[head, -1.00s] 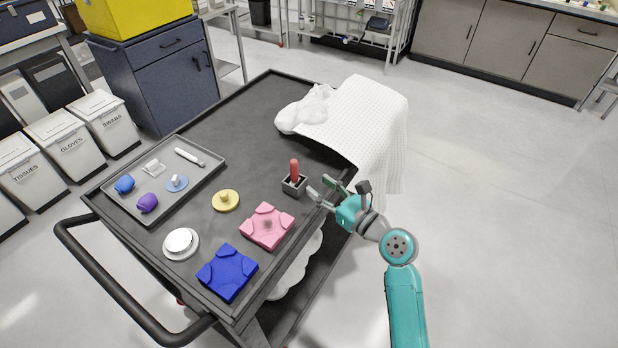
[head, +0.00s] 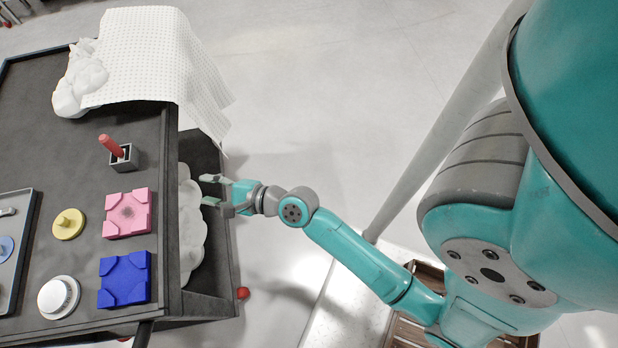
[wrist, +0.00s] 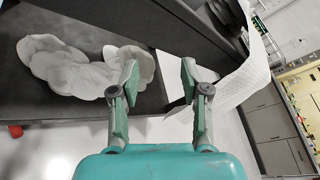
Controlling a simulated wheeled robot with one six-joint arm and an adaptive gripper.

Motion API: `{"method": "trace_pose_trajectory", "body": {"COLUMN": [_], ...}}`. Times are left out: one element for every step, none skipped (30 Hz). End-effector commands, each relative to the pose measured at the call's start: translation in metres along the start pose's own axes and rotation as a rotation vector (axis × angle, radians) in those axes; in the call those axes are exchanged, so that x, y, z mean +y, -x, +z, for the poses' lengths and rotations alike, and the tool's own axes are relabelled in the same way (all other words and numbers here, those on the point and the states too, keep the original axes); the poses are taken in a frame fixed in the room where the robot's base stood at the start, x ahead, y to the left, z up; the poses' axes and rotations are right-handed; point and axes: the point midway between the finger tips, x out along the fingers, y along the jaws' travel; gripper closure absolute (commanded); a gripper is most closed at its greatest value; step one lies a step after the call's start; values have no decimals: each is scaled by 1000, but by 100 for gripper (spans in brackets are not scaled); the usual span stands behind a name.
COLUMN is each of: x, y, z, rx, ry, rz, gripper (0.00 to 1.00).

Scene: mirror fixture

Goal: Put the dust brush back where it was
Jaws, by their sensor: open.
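A red handle (head: 110,147) stands slightly tilted in a small grey square holder (head: 124,158) on the cart top; it may be the dust brush, but its lower end is hidden in the holder. My gripper (head: 208,191) is open and empty beside the cart's right side, to the right of and apart from the holder. It faces the open lower shelf. In the wrist view the fingers of my gripper (wrist: 158,75) are spread with nothing between them. The holder and red handle do not show in the wrist view.
A white dotted sheet (head: 160,50) hangs over the cart's far edge. A pink block (head: 127,213), blue block (head: 124,279) and yellow disc (head: 68,224) sit on top.

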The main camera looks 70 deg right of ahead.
Motion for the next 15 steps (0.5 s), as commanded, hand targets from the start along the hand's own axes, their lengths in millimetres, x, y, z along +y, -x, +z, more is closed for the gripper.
{"method": "trace_pose_trajectory", "body": {"x": [16,22,29,34,39,45,49,53,57,60,62,65,66,68,69], "y": [18,28,42,52,62,76,86,97,111,121,132,146,156,167,180], "z": [-6,-8,-12,-14,-16,-18,-18,-19,-20,-20,-20,-18,-17,-16,-14], "rx": [34,52,77,93,109,129,143,155,170,181,190,200,207,213,217], "ry": [101,169,260,330,399,493,565,637,734,806,882,981,1056,1131,1232], "rz": [5,4,5,6,9,14,19,24,32,38,47,56,64,72,82], "gripper": [54,54,54,54,54,54,54,54,54,54,54,54,54,54,54]}}
